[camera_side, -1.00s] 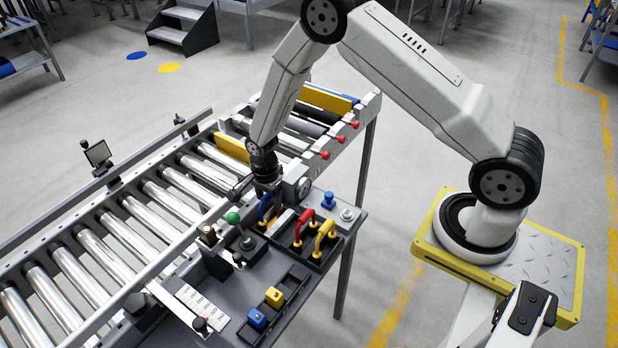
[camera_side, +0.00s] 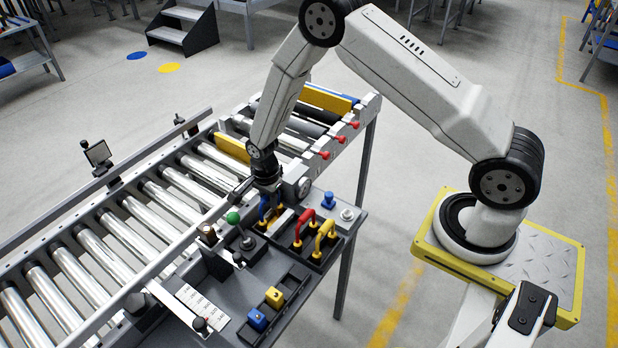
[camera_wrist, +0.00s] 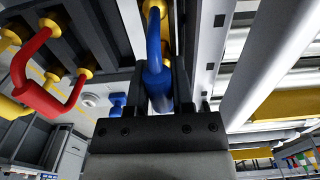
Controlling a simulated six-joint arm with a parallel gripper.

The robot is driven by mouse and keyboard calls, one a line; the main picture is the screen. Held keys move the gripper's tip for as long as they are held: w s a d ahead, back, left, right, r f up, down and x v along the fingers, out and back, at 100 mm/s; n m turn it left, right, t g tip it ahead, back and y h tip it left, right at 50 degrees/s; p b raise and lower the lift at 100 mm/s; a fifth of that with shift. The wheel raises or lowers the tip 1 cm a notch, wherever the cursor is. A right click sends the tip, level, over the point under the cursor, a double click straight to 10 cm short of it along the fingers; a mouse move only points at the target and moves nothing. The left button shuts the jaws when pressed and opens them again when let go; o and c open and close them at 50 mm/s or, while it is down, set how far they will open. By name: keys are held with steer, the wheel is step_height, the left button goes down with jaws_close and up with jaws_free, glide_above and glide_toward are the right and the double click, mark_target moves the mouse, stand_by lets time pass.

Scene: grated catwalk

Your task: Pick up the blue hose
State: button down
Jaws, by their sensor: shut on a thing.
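The blue hose (camera_side: 263,209) is a short curved loop with yellow end fittings, in the dark rack on the bench beside the red hose (camera_side: 303,224) and the yellow hose (camera_side: 324,238). My gripper (camera_side: 268,199) points down at it and hides its upper part in the side view. In the wrist view the blue hose (camera_wrist: 154,45) runs between the two dark fingers of my gripper (camera_wrist: 166,85), which are shut on it. A yellow fitting shows at its far end. The red hose (camera_wrist: 40,90) lies to the left there.
The roller conveyor (camera_side: 130,240) runs along the left side of the bench. A green-knobbed lever (camera_side: 233,217) stands close to the left of my gripper, and a blue knob (camera_side: 328,200) to its right. A dark holder with blue and yellow blocks (camera_side: 274,297) is at the front.

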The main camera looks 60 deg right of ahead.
steer(key=shift+r, duration=0.15)
steer(key=shift+r, duration=4.9)
steer(key=s, duration=0.5)
steer(key=shift+s+f, duration=0.3)
steer(key=shift+s, duration=0.05)
steer(key=shift+f, duration=0.15)
steer(key=shift+f, duration=2.25)
steer(key=shift+f, duration=0.25)
steer(key=shift+f, duration=0.7)
